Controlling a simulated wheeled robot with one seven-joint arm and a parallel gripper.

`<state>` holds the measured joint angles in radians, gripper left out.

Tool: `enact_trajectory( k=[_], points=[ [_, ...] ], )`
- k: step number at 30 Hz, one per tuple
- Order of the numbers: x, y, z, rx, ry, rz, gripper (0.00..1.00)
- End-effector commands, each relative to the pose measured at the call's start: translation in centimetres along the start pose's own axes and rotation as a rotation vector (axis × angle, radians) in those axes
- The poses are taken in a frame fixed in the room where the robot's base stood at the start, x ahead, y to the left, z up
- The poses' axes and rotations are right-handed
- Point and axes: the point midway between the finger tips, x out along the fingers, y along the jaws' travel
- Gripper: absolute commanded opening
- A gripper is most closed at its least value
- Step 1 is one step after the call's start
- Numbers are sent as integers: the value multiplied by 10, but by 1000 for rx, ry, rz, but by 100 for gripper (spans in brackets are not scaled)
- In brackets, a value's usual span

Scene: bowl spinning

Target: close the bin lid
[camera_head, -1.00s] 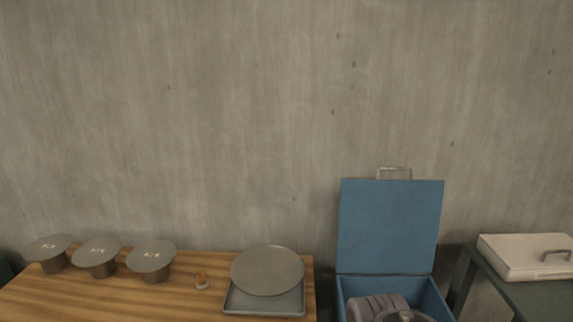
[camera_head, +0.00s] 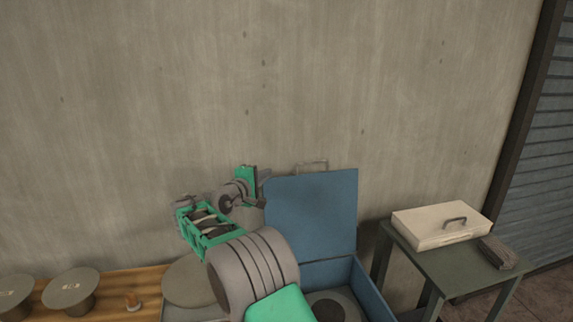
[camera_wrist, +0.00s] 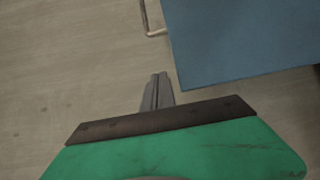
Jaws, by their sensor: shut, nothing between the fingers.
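The blue bin (camera_head: 372,290) stands against the wall with its blue lid (camera_head: 312,215) raised upright. A metal handle (camera_head: 312,164) is on the lid's top edge. A dark round thing (camera_head: 333,306) shows inside the bin. My gripper (camera_head: 264,188) is just left of the lid, near its upper left edge. In the wrist view its fingers (camera_wrist: 157,90) are together and empty, with the lid (camera_wrist: 240,40) at upper right and the handle (camera_wrist: 150,18) at the top. I cannot tell whether they touch the lid. My arm hides the bin's left part.
A grey-green table (camera_head: 455,265) at right bears a white case (camera_head: 440,225) and a dark block (camera_head: 499,253). The concrete wall is close behind.

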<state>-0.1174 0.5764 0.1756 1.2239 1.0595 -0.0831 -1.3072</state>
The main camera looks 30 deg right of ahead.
Motion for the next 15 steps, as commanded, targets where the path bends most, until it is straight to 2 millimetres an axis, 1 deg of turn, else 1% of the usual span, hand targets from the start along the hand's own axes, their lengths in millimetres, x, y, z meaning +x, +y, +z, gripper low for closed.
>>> enact_trajectory(
  k=[5,9,15],
  points=[
    [21,3,3,-8,-9,7,0],
    [49,3,4,-6,-10,5,0],
    [84,3,4,-4,-8,4,0]
  ],
)
